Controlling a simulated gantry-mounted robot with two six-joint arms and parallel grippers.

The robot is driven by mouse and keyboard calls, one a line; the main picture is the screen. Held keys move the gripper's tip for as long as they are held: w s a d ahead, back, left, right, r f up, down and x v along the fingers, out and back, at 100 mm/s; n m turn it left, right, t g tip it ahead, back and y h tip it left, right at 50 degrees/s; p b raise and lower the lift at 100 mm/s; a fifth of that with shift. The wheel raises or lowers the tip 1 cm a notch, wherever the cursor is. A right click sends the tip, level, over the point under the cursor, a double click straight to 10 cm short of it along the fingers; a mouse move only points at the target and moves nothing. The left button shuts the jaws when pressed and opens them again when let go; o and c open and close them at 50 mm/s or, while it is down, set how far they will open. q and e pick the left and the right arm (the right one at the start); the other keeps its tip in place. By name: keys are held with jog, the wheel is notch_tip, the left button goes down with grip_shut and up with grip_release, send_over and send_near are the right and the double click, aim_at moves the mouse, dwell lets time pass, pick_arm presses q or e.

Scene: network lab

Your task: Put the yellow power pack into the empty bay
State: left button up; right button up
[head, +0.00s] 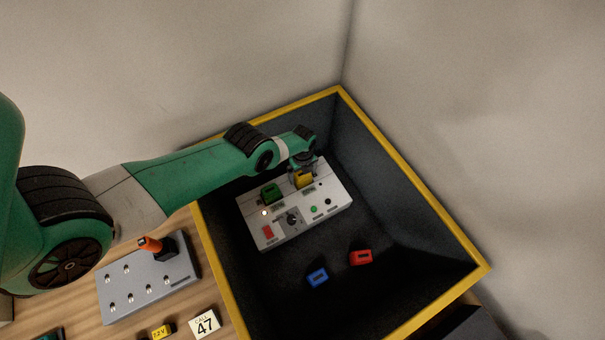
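The yellow power pack (303,180) is at the upper right part of the grey-white panel box (284,239), just below my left gripper (303,172). The gripper reaches down over it, and its fingers are small and partly hidden by the wrist. I cannot tell whether they are closed on the pack, or whether the pack is fully seated in a bay. A green pack (270,193) sits in the panel to the left of the yellow one. My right gripper is not in view.
The panel lies inside a dark bin with a yellow rim (417,214). A blue pack (317,277) and a red pack (360,257) lie on the bin floor.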

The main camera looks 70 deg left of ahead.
pick_arm(q)
notch_tip(320, 180, up, 12)
jog(key=p, duration=1.1)
jog(key=shift+f, duration=0.15)
